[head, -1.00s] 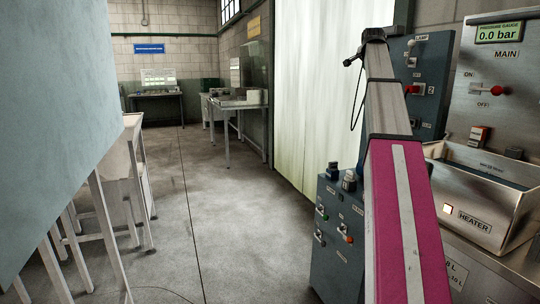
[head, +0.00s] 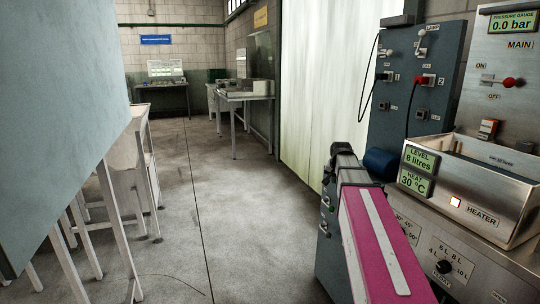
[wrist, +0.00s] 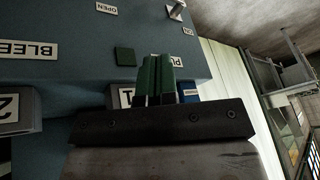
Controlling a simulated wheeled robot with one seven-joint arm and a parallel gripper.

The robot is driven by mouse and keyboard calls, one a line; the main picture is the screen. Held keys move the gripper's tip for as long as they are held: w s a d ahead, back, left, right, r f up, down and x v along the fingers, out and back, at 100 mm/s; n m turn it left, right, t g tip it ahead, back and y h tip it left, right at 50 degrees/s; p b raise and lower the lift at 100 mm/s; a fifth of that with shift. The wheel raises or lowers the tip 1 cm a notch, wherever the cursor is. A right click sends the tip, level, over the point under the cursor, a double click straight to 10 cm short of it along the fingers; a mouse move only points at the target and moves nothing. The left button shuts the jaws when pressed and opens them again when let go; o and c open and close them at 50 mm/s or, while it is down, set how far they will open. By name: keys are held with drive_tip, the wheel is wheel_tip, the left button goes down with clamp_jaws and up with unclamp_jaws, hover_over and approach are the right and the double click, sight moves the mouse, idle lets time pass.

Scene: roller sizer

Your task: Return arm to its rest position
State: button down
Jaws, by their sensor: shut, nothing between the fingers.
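My gripper (wrist: 158,80) shows in the wrist view as two green fingers, closed together and holding nothing. It is in front of a blue-grey panel (wrist: 70,65) with labels reading OPEN, BLEE... and PU..., partly cut off or covered; I cannot tell whether it touches. In the head view my magenta arm slants up from the lower right and ends low, over the blue-grey control cabinet (head: 325,245). The gripper cannot be made out there, and my arm covers most of the cabinet.
At right are a steel tank (head: 480,190) marked HEATER, a display (head: 418,170) reading 8 litres and 30 °C, and a pressure gauge (head: 514,22) at 0.0 bar. A switch panel (head: 415,85) stands behind. White-legged tables (head: 115,225) are at left; the middle floor is clear.

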drive_tip(key=s+a+f+n+g, duration=0.1)
drive_tip(key=s+a+f+n, duration=0.1)
drive_tip(key=s+f, duration=0.6)
drive_tip(key=s+a+f+n+g, duration=0.2)
drive_tip(key=s+a+f, duration=0.2)
drive_tip(key=s+f, duration=0.4)
drive_tip(key=s+a+f+n+g, duration=0.1)
drive_tip(key=s+a+f+g, duration=0.1)
drive_tip(key=s+f, duration=0.6)
drive_tip(key=shift+s+a+n+y, duration=0.4)
drive_tip(key=shift+s+a, duration=0.4)
drive_tip(key=shift+s, duration=0.1)
